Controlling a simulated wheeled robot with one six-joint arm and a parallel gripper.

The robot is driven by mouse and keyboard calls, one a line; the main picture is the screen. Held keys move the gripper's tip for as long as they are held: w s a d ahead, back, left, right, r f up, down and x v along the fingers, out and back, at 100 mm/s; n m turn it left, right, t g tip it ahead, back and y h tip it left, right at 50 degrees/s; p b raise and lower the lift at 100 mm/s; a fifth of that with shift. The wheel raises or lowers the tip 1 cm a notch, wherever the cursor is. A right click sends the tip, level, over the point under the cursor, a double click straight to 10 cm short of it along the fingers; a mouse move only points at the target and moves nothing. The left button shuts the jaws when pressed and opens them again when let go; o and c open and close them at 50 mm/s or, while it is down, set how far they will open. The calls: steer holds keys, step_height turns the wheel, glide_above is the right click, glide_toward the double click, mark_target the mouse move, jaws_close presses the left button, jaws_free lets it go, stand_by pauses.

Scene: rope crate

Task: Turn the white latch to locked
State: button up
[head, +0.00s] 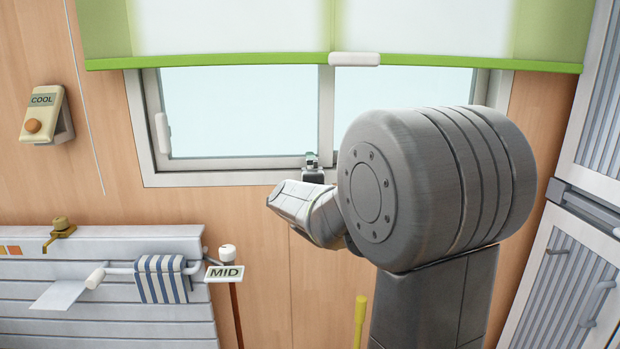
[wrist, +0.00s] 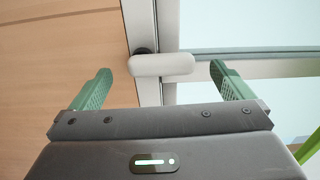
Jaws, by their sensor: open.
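The white latch (wrist: 162,65) is a rounded bar in the wrist view, lying lengthwise in line with the thin window bar to its right. It crosses the pale frame strip, and a dark round part shows behind its left end. My gripper (wrist: 162,84) is open, with one green finger on either side of the latch's lower edge and nothing held. I cannot tell whether a finger touches it. In the head view my gripper (head: 311,160) is at the bottom of the window's middle bar, and the latch is hidden there.
Another white handle (head: 162,134) stands upright on the window's left side. A green-edged blind (head: 250,60) with a white pull (head: 354,59) hangs above. A COOL box (head: 45,114) is left.

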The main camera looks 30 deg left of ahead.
steer(key=v, duration=1)
steer(key=shift+w+a, duration=0.1)
steer(key=shift+w, duration=0.05)
steer(key=x, duration=1.3)
steer(key=shift+w, duration=0.35)
steer(key=shift+a, duration=0.1)
